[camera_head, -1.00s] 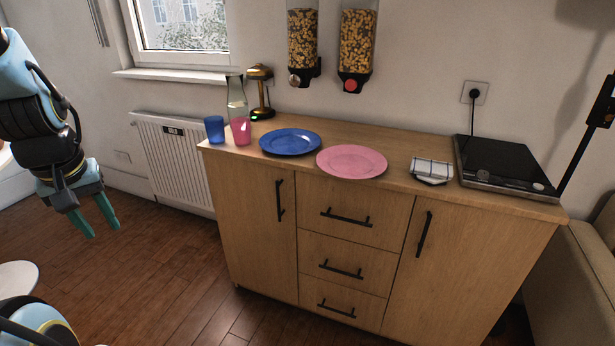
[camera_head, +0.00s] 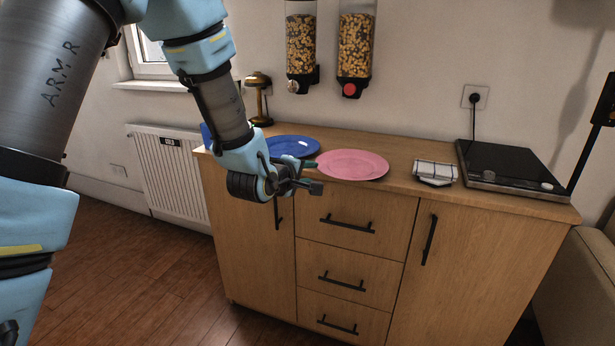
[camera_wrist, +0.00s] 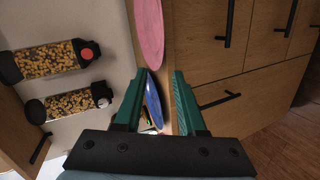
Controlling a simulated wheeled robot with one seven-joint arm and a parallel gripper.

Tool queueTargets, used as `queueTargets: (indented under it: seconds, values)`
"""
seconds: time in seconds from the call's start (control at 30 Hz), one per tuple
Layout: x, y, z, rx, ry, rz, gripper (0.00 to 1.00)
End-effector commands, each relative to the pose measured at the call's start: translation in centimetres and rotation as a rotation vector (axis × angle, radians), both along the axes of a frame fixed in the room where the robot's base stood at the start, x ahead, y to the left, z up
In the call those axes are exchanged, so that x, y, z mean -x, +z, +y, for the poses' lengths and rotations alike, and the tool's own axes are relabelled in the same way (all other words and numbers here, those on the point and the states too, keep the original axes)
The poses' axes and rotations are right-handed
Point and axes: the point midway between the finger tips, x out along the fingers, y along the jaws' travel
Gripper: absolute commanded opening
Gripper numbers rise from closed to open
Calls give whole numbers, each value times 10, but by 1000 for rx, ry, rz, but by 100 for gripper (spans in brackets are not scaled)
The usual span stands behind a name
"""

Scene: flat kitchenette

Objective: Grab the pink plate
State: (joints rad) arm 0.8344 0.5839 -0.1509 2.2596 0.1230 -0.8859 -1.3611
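The pink plate (camera_head: 352,164) lies flat on the wooden counter, near its front edge. In the wrist view the pink plate (camera_wrist: 149,30) shows beyond the fingers at the top. My gripper (camera_head: 312,171) is in front of the counter, at the left side of the pink plate in the picture. In the wrist view my gripper (camera_wrist: 158,98) has its two green fingers apart with nothing held between them. A blue plate (camera_head: 293,146) lies left of the pink plate, partly hidden by my arm. The blue plate (camera_wrist: 153,101) appears between the fingers in the wrist view, farther off.
Two cereal dispensers (camera_head: 355,45) hang on the wall above. A gold lamp (camera_head: 259,95) stands behind my arm. The cabinet front has drawer handles (camera_head: 348,224).

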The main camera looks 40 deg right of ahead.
Motion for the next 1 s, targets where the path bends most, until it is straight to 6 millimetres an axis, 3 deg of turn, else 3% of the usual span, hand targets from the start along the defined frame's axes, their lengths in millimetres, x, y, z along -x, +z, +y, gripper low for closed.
queueTargets:
  seconds: [0.33, 0.8, 1.0]
  values:
    - [-5, -3, -7, -4, 0, 0, 40]
    - [-37, -31, -70, -5, -1, -2, 40]
    - [-45, -38, -85, -5, 0, -2, 40]
